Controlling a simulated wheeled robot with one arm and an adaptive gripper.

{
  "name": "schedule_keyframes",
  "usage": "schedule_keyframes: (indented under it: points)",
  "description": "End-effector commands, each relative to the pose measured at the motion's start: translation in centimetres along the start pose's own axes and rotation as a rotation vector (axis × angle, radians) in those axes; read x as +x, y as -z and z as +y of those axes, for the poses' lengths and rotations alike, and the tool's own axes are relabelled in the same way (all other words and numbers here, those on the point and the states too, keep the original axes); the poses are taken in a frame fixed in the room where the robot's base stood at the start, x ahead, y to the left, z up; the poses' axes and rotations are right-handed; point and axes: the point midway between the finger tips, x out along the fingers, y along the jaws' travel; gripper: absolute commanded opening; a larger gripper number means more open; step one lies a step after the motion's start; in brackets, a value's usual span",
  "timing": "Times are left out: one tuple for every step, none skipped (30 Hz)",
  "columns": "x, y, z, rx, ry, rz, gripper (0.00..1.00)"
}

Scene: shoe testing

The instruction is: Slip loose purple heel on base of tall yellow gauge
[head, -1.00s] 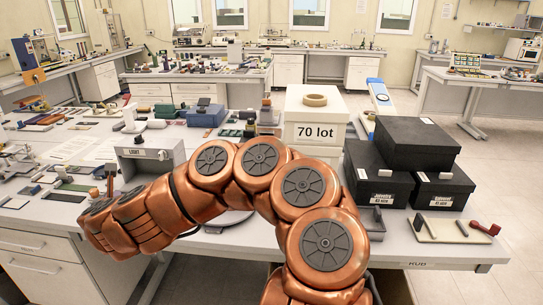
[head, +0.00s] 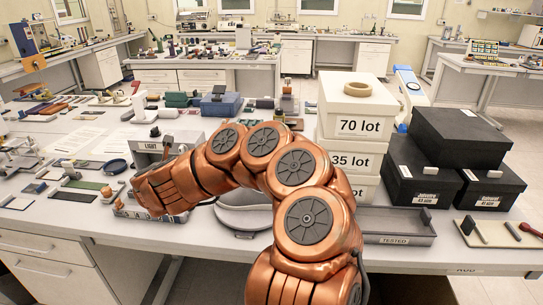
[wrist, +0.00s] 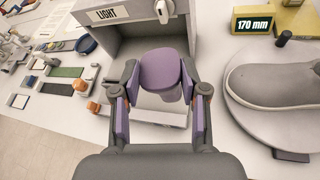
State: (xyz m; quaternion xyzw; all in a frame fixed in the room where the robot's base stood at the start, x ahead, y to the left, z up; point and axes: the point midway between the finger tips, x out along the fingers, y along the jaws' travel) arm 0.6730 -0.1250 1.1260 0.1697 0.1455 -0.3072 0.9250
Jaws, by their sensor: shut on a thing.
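In the wrist view, a purple heel (wrist: 162,72) with a rounded top sits between the fingers of my gripper (wrist: 160,98). The gripper is shut on it, with purple inner faces on both fingers. The heel is in front of the grey box marked LIGHT (wrist: 128,30), above its pale base. A yellow gauge (wrist: 290,20) with a "170 mm" label shows at the top right, apart from the heel. Its upper part is cut off, so I cannot tell its height. In the head view, my arm hides the gripper and heel.
A grey shoe (wrist: 280,82) rests on a round grey plate (wrist: 262,122), right of my gripper. Stacked lot boxes (head: 355,125), black boxes (head: 455,155) and a TESTED tray (head: 395,225) stand to the right. Small samples (head: 75,185) crowd the bench's left.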

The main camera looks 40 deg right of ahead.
Motion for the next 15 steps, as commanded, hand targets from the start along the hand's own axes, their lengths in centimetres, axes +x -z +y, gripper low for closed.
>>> schedule_keyframes:
  points:
    - [2.0,0.4,-2.0,0.018,0.049,-0.012,0.03]
    - [2.9,0.3,-3.0,0.029,0.078,-0.019,0.03]
    - [4.2,0.1,-4.5,0.046,0.117,-0.030,0.03]
    - [5.1,0.1,-5.7,0.058,0.146,-0.036,0.03]
    - [6.0,-0.1,-6.7,0.070,0.173,-0.043,0.03]
    - [7.0,-0.3,-8.2,0.088,0.211,-0.054,0.03]
    - [7.9,-0.6,-9.4,0.101,0.241,-0.064,0.03]
    - [8.7,-0.7,-10.6,0.113,0.271,-0.071,0.03]
    - [9.7,-0.8,-12.2,0.128,0.311,-0.081,0.03]
    - [10.4,-1.1,-13.5,0.142,0.343,-0.089,0.03]
    - [11.1,-1.3,-14.7,0.156,0.372,-0.098,0.03]
    - [11.9,-1.6,-16.1,0.172,0.409,-0.107,0.03]
    - [12.4,-1.8,-17.3,0.185,0.437,-0.114,0.03]
    - [13.0,-2.0,-18.4,0.196,0.464,-0.121,0.03]
    - [13.6,-2.1,-19.6,0.209,0.498,-0.128,0.03]
